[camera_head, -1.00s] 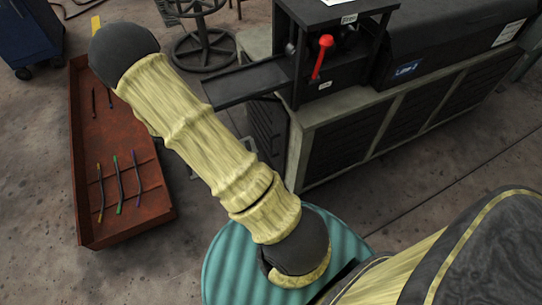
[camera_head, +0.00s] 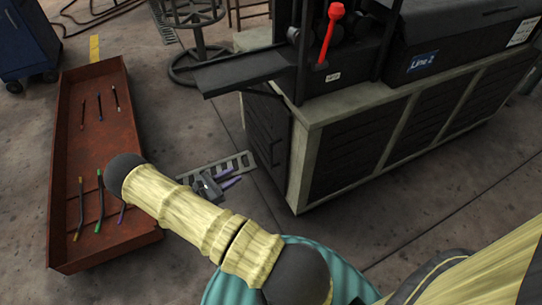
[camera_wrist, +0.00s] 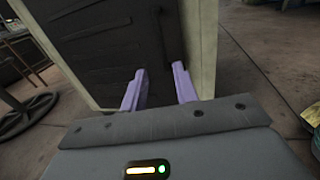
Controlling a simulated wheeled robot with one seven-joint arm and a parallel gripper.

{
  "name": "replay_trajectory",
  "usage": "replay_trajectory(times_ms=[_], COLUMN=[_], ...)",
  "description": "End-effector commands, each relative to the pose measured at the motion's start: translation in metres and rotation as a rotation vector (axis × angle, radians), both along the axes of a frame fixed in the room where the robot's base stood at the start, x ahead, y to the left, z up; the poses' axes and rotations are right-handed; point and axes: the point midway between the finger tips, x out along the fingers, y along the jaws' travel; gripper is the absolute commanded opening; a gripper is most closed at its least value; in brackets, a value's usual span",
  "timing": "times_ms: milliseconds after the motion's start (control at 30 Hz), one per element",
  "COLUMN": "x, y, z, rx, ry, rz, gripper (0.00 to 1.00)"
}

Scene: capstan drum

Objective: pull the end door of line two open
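The line two machine carries a blue "Line 2" label (camera_head: 422,62) and stands at the right in the head view. Its end door (camera_head: 264,138) is the dark panel on the cabinet's left end, and it looks shut. The panel also fills the upper left of the wrist view (camera_wrist: 95,50). I cannot make out a handle clearly. My gripper (camera_head: 233,178) has purple fingers and is low in front of that end, pointing toward it. In the wrist view, my gripper (camera_wrist: 158,83) has its two fingers apart with nothing visible between them.
A rusty red tray (camera_head: 62,200) with several thin rods lies on the left. A metal grate (camera_head: 240,162) lies on the floor by the gripper. A dark chute (camera_head: 240,72) juts out above the door. A round-based stand (camera_head: 198,70) is behind. A red lever (camera_head: 331,28) tops the machine.

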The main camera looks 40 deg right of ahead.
Motion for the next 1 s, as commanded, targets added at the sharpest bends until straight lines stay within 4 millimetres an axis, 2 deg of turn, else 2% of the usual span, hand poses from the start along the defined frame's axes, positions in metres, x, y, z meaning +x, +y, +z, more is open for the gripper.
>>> replay_trajectory(times_ms=[167, 367, 1000], x=[0.0, -0.002, -0.006], y=[-0.002, -0.021, -0.132], z=[0.0, -0.001, -0.003], rx=[0.001, 0.0, 0.002], ry=[-0.001, -0.001, -0.002], rz=[-0.002, -0.005, -0.007], gripper=[0.3, 0.3, 0.3])
